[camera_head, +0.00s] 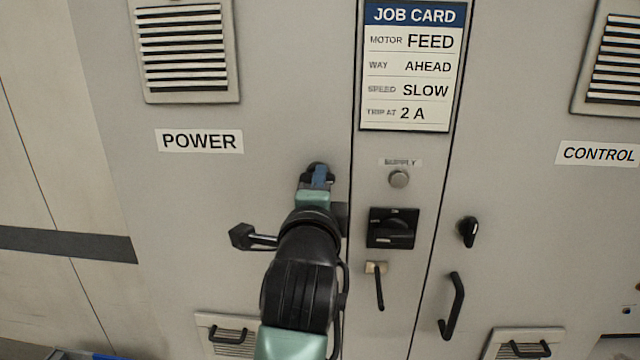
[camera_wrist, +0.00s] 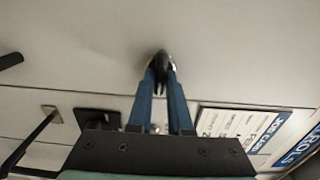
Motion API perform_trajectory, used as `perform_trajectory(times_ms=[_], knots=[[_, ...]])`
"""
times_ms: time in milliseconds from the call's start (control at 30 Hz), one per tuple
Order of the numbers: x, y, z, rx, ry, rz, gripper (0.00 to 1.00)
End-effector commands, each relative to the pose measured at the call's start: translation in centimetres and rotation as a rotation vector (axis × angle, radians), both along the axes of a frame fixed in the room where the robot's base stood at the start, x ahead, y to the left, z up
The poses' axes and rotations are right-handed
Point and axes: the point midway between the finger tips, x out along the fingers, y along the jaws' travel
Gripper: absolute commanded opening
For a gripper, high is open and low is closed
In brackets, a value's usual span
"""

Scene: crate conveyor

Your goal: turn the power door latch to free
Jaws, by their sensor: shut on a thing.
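The power door (camera_head: 200,220) is a light grey cabinet door with a POWER label (camera_head: 199,141). Its black latch (camera_head: 309,168) sits near the door's right edge, mostly covered by my gripper (camera_head: 319,177) in the head view. In the wrist view the latch (camera_wrist: 160,60) shows as a dark knob between the blue fingertips of my gripper (camera_wrist: 160,76). The fingers are shut on the latch from both sides. The door looks flush with the frame. The latch's exact angle is hard to tell behind the fingers.
Right of the latch are a job card (camera_head: 411,70), a supply lamp (camera_head: 398,179), a black rotary switch (camera_head: 391,229) and a thin lever (camera_head: 379,287). The control door has its own black latch (camera_head: 468,232) and handle (camera_head: 453,306).

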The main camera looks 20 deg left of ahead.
Motion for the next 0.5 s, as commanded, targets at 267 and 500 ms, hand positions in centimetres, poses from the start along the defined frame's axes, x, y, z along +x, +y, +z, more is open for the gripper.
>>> perform_trajectory(times_ms=[267,500], knots=[[0.01,0.01,-0.02,0.002,0.002,0.0,0.0],[0.01,0.0,-0.02,0.001,0.001,0.0,0.44]])
